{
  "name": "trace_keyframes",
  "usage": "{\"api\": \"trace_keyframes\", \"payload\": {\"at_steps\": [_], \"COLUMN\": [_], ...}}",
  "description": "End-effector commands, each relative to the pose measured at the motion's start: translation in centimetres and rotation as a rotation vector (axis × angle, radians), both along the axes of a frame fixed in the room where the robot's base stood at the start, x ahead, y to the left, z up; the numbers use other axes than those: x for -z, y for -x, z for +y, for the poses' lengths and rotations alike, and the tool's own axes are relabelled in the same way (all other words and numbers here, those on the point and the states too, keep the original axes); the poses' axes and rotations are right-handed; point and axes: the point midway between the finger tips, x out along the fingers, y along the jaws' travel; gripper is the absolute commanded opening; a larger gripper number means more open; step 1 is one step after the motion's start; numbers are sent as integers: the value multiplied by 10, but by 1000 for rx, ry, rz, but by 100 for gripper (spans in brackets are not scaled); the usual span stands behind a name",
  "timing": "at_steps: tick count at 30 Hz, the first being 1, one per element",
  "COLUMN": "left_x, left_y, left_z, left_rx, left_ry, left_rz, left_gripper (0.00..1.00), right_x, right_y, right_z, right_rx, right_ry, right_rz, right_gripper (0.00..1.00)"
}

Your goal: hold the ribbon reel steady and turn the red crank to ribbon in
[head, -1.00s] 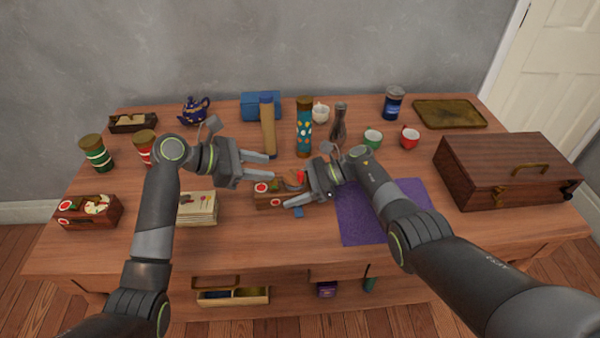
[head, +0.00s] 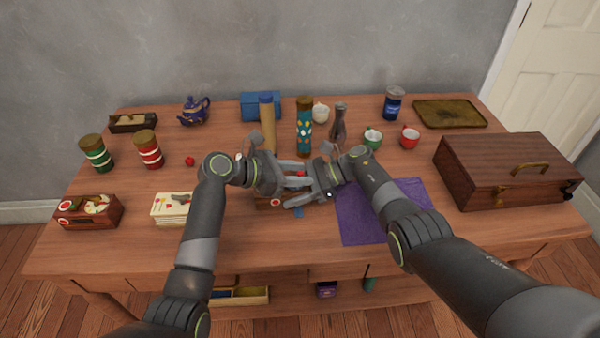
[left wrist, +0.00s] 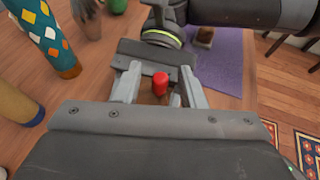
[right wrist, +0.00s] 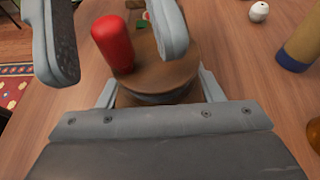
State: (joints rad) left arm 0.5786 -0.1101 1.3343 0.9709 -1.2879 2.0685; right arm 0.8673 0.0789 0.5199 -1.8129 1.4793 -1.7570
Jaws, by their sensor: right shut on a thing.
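The ribbon reel shows in the right wrist view as a round brown wooden drum (right wrist: 185,62), with the red crank knob (right wrist: 112,42) standing on it. My right gripper (right wrist: 158,92) is shut on the reel's sides. My left gripper (left wrist: 158,82) is open, its fingers on either side of the red crank knob (left wrist: 160,84), with a visible gap. In the head view, both grippers meet at mid-table and hide most of the reel; the knob (head: 301,173) shows between the fingers. A small blue piece (head: 298,212) lies just in front.
A purple cloth (head: 365,225) lies right of the reel, a card stack (head: 172,209) to the left. A patterned cylinder (head: 304,130) and a tan cylinder (head: 268,130) stand close behind. A wooden chest (head: 510,165) is at the right. The front table strip is mostly clear.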

Motion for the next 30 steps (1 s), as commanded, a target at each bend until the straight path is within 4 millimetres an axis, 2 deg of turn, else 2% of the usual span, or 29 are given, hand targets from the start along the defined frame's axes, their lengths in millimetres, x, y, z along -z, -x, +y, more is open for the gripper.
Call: {"api": "trace_keyframes", "payload": {"at_steps": [4,12,21,30], "left_x": [3,3,3,4], "left_y": [-2,-2,-2,-2], "left_z": [-7,-7,-7,-7], "left_rx": [0,0,0,25], "left_ry": [0,-1,-1,-4], "left_rz": [0,0,0,1], "left_gripper": [37,37,0,0], "right_x": [0,0,0,0], "right_y": [0,0,0,0], "right_z": [0,0,0,0], "right_rx": [1,1,1,1], "right_ry": [0,0,0,0], "right_rz": [0,0,0,-1], "right_gripper": [26,26,26,26]}}
